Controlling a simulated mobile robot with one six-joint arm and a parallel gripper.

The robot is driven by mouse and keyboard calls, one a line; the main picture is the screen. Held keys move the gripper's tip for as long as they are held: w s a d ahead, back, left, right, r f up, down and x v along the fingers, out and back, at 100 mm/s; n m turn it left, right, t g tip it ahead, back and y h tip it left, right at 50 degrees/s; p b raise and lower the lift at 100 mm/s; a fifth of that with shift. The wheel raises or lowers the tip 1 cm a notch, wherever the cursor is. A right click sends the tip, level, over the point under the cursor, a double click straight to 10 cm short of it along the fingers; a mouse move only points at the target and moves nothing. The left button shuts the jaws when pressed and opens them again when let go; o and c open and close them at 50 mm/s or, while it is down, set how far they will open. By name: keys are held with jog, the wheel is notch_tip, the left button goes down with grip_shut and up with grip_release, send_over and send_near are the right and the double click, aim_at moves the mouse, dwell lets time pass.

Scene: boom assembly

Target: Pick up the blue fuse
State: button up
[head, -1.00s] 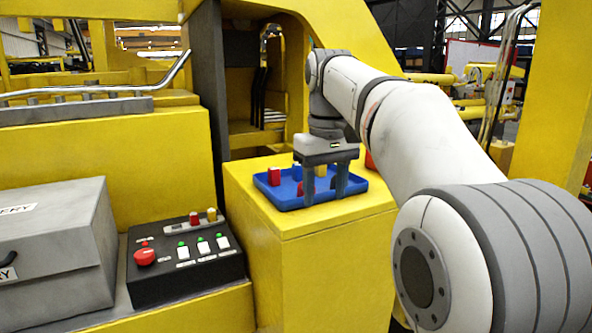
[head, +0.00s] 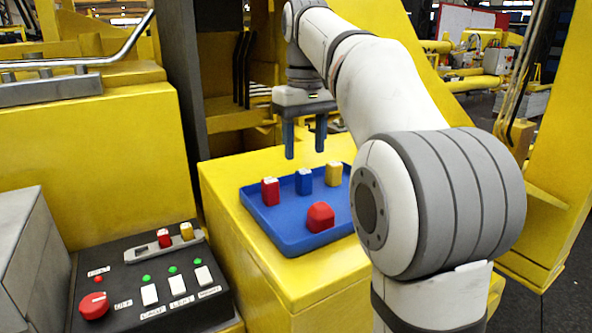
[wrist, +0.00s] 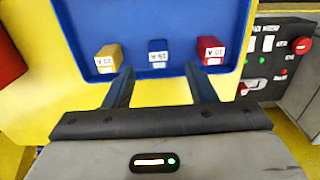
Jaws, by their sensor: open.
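The blue fuse (head: 303,181) stands upright in a blue tray (head: 268,226), between a red fuse (head: 270,191) and a yellow fuse (head: 333,174). In the wrist view the blue fuse (wrist: 158,50) has a white label reading 15 A and lies beyond the fingertips, centred between them. My gripper (head: 305,153) is open and empty, fingers pointing down, and appears just above the blue fuse in the head view. It also shows open in the wrist view (wrist: 160,76). The fingers touch none of the fuses.
The tray rests on a yellow box (head: 235,215). A black control panel (head: 150,285) with a red knob and a slot holding a red and a yellow fuse stands at the left. A yellow machine wall rises behind.

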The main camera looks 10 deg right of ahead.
aim_at(304, 171)
jog(key=shift+w+f, duration=0.2)
jog(key=shift+f, duration=1.05)
jog(key=shift+w+f, duration=0.1)
jog(key=shift+f, duration=2.55)
jog(key=shift+c, duration=0.5)
jog(key=c, duration=1)
jog(key=shift+o, duration=0.2)
jog(key=shift+r, duration=0.15)
